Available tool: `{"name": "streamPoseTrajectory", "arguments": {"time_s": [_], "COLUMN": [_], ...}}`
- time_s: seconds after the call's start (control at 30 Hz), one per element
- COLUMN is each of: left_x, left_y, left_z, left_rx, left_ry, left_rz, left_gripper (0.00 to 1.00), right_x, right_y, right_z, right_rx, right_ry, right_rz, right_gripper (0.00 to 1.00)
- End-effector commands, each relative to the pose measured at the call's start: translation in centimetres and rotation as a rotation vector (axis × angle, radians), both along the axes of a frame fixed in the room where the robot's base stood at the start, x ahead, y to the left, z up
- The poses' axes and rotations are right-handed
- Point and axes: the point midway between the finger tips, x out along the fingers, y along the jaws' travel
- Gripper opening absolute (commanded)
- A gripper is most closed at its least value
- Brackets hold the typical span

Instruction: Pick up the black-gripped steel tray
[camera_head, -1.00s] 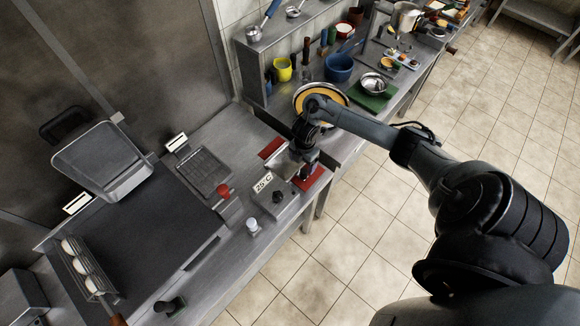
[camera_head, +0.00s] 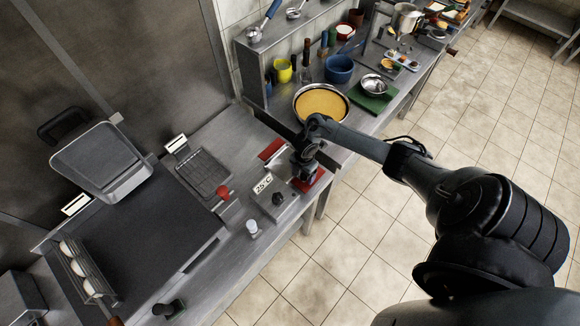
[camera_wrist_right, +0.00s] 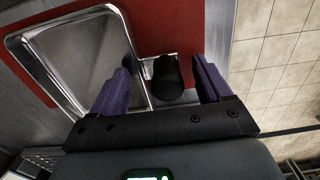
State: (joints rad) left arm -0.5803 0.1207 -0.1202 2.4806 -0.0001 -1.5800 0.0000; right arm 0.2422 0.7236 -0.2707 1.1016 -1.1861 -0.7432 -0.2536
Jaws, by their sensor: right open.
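The steel tray (camera_wrist_right: 75,60) lies on a red mat (camera_wrist_right: 150,22) in the right wrist view, with a raised rim and a short black grip (camera_wrist_right: 168,80) on its side. In the head view the tray is largely hidden behind my right arm. My right gripper (camera_wrist_right: 163,82) is open, its two purple fingers on either side of the black grip. The grip looks apart from both fingers. In the head view my right gripper (camera_head: 306,174) is down at the red mat (camera_head: 270,149). My left gripper is not in view.
A scale-like box (camera_head: 272,195) reading 25°C stands close left of my right gripper. A round pan with yellow contents (camera_head: 321,103) stands behind. A wire grate (camera_head: 204,173) and a black griddle (camera_head: 135,235) lie further left. The tiled floor at right is clear.

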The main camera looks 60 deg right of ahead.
Motion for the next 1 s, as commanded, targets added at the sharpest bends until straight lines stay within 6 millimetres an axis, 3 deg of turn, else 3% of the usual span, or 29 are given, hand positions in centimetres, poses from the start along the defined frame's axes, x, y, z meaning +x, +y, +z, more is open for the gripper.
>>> {"name": "streamPoseTrajectory", "arguments": {"time_s": [0.07,0.53,1.0], "left_x": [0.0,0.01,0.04], "left_y": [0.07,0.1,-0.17], "left_z": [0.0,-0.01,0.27], "left_rx": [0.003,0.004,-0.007], "left_ry": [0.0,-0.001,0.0], "left_rz": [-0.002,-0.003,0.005], "left_gripper": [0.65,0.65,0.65], "right_x": [0.01,0.01,0.15], "right_y": [0.01,0.02,0.01], "right_z": [0.02,0.04,1.0], "right_rx": [0.0,0.0,0.0], "right_ry": [0.0,0.0,-0.004], "right_rz": [0.0,0.0,0.001], "right_gripper": [0.73,0.01,0.0]}}
